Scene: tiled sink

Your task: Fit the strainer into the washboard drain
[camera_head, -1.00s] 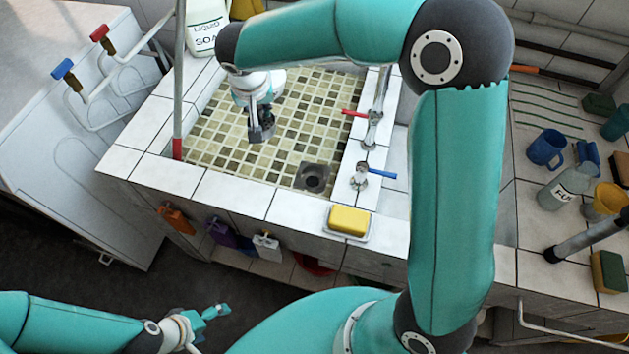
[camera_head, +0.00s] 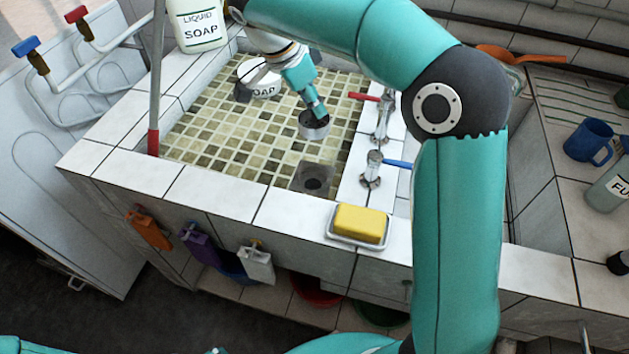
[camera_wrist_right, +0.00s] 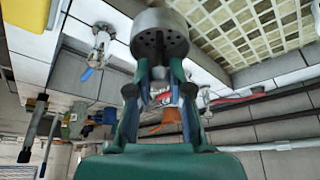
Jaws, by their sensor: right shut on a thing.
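The strainer (camera_head: 314,126) is a small round metal cup, held in the air over the tiled basin (camera_head: 215,130). My right gripper (camera_head: 317,108) comes down from the upper left and is shut on it. In the right wrist view, the strainer (camera_wrist_right: 160,38) shows its holed face, with the two teal fingers (camera_wrist_right: 160,88) closed at its stem. The square drain (camera_head: 313,180) with a dark hole lies at the basin's near right corner, below the strainer in the picture and apart from it. Only a teal sliver of my left gripper (camera_head: 216,350) shows at the bottom edge.
A round soap tin (camera_head: 259,78) sits in the basin, left of my right gripper. Taps with red (camera_head: 364,97) and blue (camera_head: 398,163) handles stand along the right rim. A yellow soap bar (camera_head: 361,223) lies on the front ledge. A liquid soap bottle (camera_head: 197,25) stands at the back left.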

